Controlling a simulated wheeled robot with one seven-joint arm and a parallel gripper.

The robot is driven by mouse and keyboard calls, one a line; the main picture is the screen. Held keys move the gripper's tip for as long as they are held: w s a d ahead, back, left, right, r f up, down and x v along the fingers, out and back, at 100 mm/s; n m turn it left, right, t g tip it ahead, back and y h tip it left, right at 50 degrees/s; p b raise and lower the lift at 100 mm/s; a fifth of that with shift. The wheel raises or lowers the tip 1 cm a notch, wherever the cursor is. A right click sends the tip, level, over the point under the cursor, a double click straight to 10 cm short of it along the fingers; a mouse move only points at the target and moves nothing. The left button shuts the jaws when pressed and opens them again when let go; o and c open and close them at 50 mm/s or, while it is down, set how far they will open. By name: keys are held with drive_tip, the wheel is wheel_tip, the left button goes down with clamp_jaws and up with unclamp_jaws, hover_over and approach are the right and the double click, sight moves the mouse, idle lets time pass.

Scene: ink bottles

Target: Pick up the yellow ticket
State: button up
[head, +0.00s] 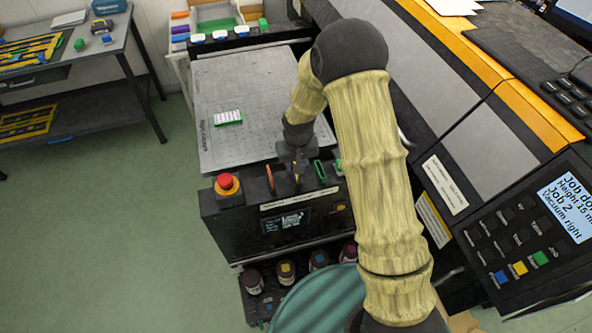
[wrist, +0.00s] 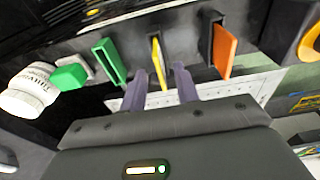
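The yellow ticket (wrist: 159,63) stands upright in a slot of a dark panel, seen edge-on in the wrist view. In the head view the yellow ticket (head: 297,177) shows as a thin strip just under my gripper (head: 294,162). In the wrist view my gripper (wrist: 162,78) is open, its two fingers pointing at the panel with the yellow ticket lying between them in the picture. A gap shows on each side of the ticket. I cannot tell how far the fingertips reach along it.
A green ticket (wrist: 106,62) and an orange ticket (wrist: 224,48) stand in slots on either side. A red stop button (head: 227,183) is at the panel's left. Several ink bottles (head: 286,271) sit below. A perforated metal bed (head: 245,95) lies behind, holding a white-and-green card (head: 228,117).

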drive_tip(key=shift+w+f, duration=0.1)
drive_tip(key=shift+f, duration=1.15)
clamp_jaws()
